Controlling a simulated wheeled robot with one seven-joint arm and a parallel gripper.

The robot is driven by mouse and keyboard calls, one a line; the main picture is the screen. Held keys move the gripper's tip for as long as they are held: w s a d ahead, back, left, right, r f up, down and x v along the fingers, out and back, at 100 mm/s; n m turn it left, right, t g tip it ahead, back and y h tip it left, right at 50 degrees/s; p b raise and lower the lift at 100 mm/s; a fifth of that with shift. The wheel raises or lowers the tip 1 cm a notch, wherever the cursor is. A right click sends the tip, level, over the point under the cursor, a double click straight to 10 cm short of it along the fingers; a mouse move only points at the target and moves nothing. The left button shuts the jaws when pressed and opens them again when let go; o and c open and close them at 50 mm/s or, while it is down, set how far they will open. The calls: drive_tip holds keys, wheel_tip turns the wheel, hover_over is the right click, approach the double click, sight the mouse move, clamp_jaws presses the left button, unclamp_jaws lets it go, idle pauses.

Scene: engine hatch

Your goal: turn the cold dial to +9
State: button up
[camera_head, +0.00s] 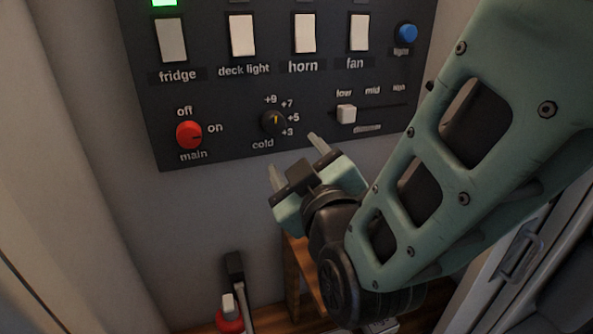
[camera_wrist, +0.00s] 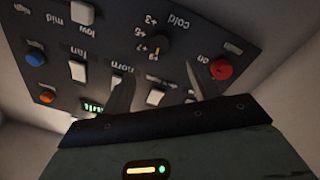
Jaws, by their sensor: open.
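The cold dial (camera_head: 272,122) is a small black knob with a yellow mark on the dark panel. Its labels +9, +7, +5 and +3 run from its top round its right side. The mark points roughly up, about toward +9; its exact angle is too small to tell. The dial also shows in the upside-down wrist view (camera_wrist: 162,42). My gripper (camera_head: 298,161) is open and empty, below and right of the dial, apart from it. In the wrist view its two fingers (camera_wrist: 161,70) stand either side of the dial's line, with the dial beyond them.
The red main knob (camera_head: 189,134) is left of the dial, its mark toward on. A white slider (camera_head: 346,114) is at its right. Several white rocker switches (camera_head: 243,36) and a blue button (camera_head: 407,33) are above. A green lamp (camera_head: 164,2) is lit.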

drive_tip(key=shift+b+v, duration=2.6)
drive_tip(key=shift+b, duration=1.5)
drive_tip(key=shift+d+f, duration=0.1)
drive_tip(key=s+a+f+g+y, duration=0.1)
drive_tip(key=s+f+g, duration=0.1)
drive_tip(key=f+g, duration=0.35)
drive_tip(key=s+a+f+g+y, duration=0.2)
drive_tip(key=s+f+g, duration=0.1)
drive_tip(key=f+g, duration=0.3)
drive_tip(key=s+d+f+m+g+h, duration=0.2)
drive_tip(key=s+d+f+g+h, duration=0.4)
drive_tip(key=d, duration=0.6)
wheel_tip(320, 180, down, 2)
drive_tip(key=s, duration=0.2)
drive_tip(key=shift+s+d+h, duration=0.3)
drive_tip(key=shift+s+h, duration=0.1)
